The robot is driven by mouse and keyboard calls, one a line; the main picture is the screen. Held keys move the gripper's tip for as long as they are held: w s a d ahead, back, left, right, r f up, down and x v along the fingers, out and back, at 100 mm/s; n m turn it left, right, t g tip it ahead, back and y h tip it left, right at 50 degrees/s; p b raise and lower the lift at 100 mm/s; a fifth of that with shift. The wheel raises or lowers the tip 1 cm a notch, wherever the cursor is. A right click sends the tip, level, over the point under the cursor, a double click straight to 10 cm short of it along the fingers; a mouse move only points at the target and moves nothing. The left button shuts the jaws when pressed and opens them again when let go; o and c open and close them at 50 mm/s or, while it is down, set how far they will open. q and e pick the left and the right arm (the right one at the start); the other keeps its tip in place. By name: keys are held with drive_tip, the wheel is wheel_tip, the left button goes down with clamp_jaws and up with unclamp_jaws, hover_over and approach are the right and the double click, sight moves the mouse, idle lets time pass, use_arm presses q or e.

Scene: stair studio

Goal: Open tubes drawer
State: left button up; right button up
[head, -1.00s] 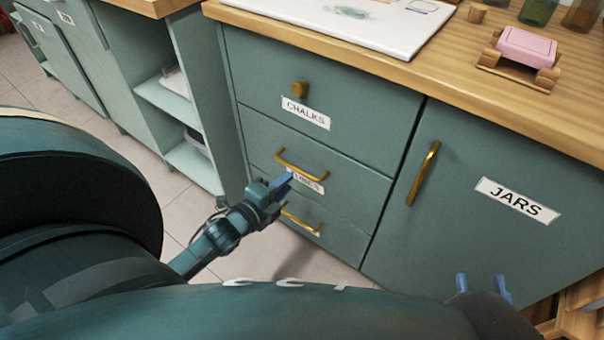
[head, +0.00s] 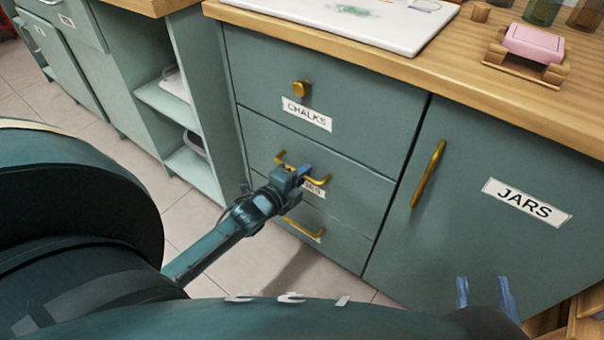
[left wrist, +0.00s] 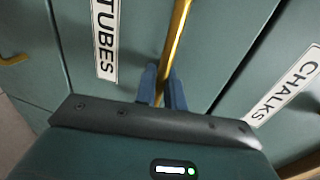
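The tubes drawer (head: 258,137) is the middle drawer of the green cabinet, and its front looks flush with the cabinet. Its brass bar handle (head: 318,180) also shows in the left wrist view (left wrist: 179,25). Its TUBES label (left wrist: 104,40) is partly hidden by my gripper in the head view. My left gripper (head: 304,172) is at the handle. In the left wrist view its blue fingers (left wrist: 162,85) stand close together on either side of the bar, shut on it. My right gripper (head: 484,290) is open and empty in front of the jars door.
The chalks drawer (head: 350,95), with a round knob, is above, and another drawer with a bar handle (head: 303,230) is below. The jars door (head: 470,180) is to the right. Open shelves (head: 180,130) stand left. Tiled floor is clear before the drawers.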

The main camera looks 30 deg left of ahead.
use_arm(q)
clamp_jaws()
drive_tip(key=shift+s, duration=0.15)
